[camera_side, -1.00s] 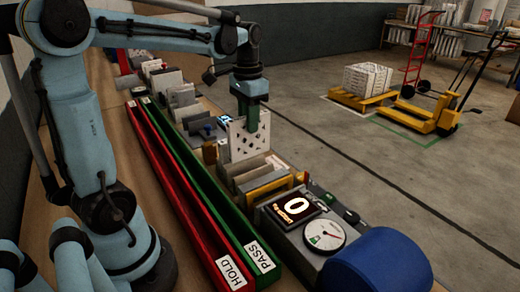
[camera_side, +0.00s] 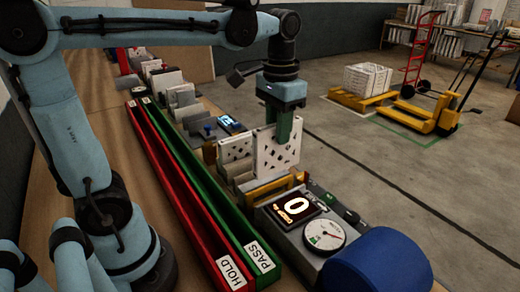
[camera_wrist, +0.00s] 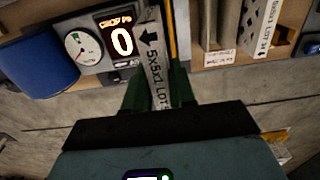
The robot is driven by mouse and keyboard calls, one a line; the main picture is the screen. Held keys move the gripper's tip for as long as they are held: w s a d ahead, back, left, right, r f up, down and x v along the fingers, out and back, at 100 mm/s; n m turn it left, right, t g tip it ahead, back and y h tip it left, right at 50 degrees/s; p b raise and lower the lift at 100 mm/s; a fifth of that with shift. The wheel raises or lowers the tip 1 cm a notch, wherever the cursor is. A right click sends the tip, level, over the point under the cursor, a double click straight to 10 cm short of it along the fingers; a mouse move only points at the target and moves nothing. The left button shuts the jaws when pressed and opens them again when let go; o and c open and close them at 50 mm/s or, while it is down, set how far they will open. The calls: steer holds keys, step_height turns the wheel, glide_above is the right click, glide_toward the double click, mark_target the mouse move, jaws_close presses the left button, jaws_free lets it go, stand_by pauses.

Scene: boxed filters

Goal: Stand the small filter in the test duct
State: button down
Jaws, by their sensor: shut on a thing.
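My gripper (camera_side: 284,130) is shut on a white perforated filter (camera_side: 277,152) and holds it upright by its top edge. In the wrist view, my gripper (camera_wrist: 158,95) grips the same filter (camera_wrist: 155,60), whose edge reads "5x5x1 LOT" with an arrow. The test duct, with a yellow frame (camera_side: 272,188), lies just below the held filter. In the side view, the filter's lower edge appears just above or behind that frame; I cannot tell whether it touches. The duct's display (camera_side: 296,205) reads 0, beside a round gauge (camera_side: 324,236).
Another white perforated filter (camera_side: 235,147) stands in the rack behind the held one. A red HOLD trough (camera_side: 190,215) and a green PASS trough (camera_side: 205,190) run along the left. A blue cylinder (camera_side: 380,262) sits at the near right.

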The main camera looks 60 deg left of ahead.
glide_above(277, 170)
steer(key=a, duration=0.1)
steer(key=shift+w+f, duration=0.2)
steer(key=shift+f, duration=1)
steer(key=shift+w+f, duration=0.15)
steer(key=shift+f, duration=1.05)
steer(key=shift+f, duration=0.35)
steer(key=shift+f, duration=0.7)
steer(key=shift+f, duration=0.4)
steer(key=shift+f, duration=1)
steer(key=shift+f, duration=0.35)
steer(key=shift+f, duration=0.35)
steer(key=shift+f, duration=0.35)
